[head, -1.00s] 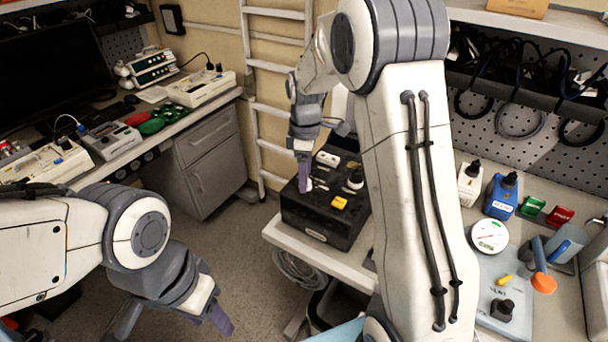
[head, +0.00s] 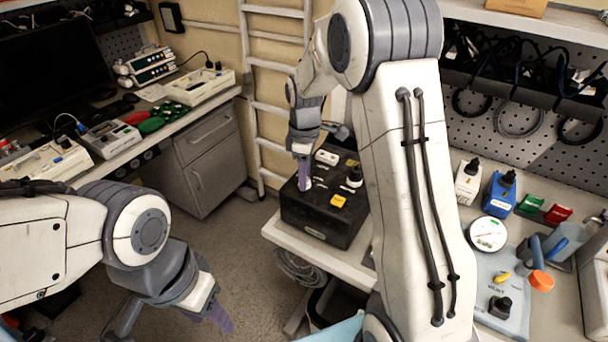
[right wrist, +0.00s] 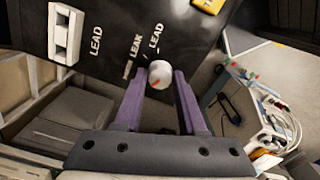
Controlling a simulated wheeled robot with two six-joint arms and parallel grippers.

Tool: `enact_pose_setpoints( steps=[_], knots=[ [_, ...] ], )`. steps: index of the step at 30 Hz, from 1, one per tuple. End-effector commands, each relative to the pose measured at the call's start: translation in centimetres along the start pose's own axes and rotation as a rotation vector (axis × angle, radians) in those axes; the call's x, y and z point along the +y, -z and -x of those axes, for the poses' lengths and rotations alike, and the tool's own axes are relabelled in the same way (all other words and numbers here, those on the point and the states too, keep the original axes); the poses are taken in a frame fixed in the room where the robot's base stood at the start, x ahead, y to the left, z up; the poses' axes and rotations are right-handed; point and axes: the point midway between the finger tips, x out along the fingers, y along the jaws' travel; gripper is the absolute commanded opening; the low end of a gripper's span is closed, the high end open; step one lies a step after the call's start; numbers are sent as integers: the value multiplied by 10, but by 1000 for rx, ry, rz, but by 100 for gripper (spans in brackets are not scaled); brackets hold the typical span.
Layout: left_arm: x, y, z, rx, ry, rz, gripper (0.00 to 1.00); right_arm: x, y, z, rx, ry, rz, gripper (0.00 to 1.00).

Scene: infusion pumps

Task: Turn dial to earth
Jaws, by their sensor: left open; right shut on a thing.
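The black tester box (head: 311,219) stands on the white bench, with its control panel facing up. A small white dial (right wrist: 159,76) with a red mark sits on the panel near printed words; I read LEAK and LEAD, other print is too small. The red mark faces the lower side in the right wrist view. My right gripper (head: 304,178) points down onto the panel, its purple fingers shut on either side of the dial. In the head view the fingers mostly hide the dial. My left gripper (head: 221,320) is open and empty above the floor, away from the box.
The panel also carries a white switch block (head: 326,157), a black-topped knob (head: 354,177) and a yellow part (head: 338,201). My right arm hides the bench to the right of the box. A round gauge (head: 488,234) and coloured items stand further right.

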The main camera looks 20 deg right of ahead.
Motion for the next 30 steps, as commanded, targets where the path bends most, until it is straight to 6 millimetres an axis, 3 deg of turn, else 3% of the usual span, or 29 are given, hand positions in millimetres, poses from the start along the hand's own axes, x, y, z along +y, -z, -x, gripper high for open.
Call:
enact_pose_setpoints(
  steps=[21,30],
  knots=[
    [1,1,17,0,0,1,50,-1,0,1,1,3,-545,0],
    [2,1,20,0,0,1,50,-1,0,0,-1,3,-686,0]
  ],
)
